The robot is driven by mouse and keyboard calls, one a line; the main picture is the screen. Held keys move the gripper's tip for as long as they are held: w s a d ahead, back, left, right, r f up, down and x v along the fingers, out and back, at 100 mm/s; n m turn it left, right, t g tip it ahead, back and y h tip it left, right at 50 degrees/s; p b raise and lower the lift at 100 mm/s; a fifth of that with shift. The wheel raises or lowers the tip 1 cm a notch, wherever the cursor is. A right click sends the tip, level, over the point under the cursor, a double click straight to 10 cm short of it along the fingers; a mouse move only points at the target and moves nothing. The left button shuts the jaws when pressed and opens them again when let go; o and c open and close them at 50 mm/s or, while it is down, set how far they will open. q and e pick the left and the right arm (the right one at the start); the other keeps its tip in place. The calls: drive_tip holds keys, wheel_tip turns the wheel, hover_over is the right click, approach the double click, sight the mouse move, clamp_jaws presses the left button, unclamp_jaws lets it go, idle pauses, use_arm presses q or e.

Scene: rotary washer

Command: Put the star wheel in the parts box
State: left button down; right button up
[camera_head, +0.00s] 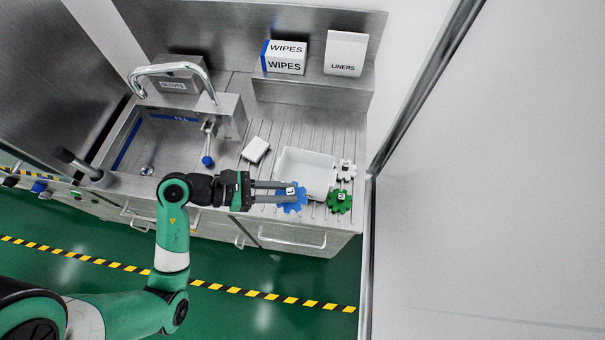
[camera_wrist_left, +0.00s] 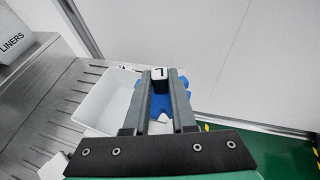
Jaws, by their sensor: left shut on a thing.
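The blue star wheel (camera_head: 291,205) has a small white block with a black mark at its centre. My left gripper (camera_head: 288,190) is shut on that block; the wrist view also shows the fingers (camera_wrist_left: 159,82) around it, with the blue wheel (camera_wrist_left: 184,82) underneath. The white open parts box (camera_head: 305,176) stands just behind and to the right of the wheel and looks empty; it also shows in the wrist view (camera_wrist_left: 98,106). How far the wheel is above the counter is unclear. My right gripper is not in view.
A green star wheel (camera_head: 339,202) and a white one (camera_head: 346,169) lie right of the box. A small white block (camera_head: 255,149) lies left of it. A sink with a tap (camera_head: 175,68) is farther left; wipes (camera_head: 284,58) and liners (camera_head: 345,53) boxes stand behind.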

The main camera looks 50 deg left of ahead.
use_arm(q)
drive_tip(key=w+a+f+b, duration=0.2)
drive_tip(key=w+f, duration=0.1)
drive_tip(key=f, duration=0.1)
drive_tip(key=w+a+f+b, duration=0.1)
drive_tip(key=w+a+f, duration=0.1)
drive_tip(key=w+f, duration=0.2)
drive_tip(key=w+a+f+b, duration=0.2)
drive_tip(key=w+f, duration=0.2)
drive_tip(key=shift+a+b, duration=0.2)
drive_tip(key=shift+b, duration=0.1)
drive_tip(key=shift+s+f, duration=0.1)
drive_tip(key=shift+f, duration=0.05)
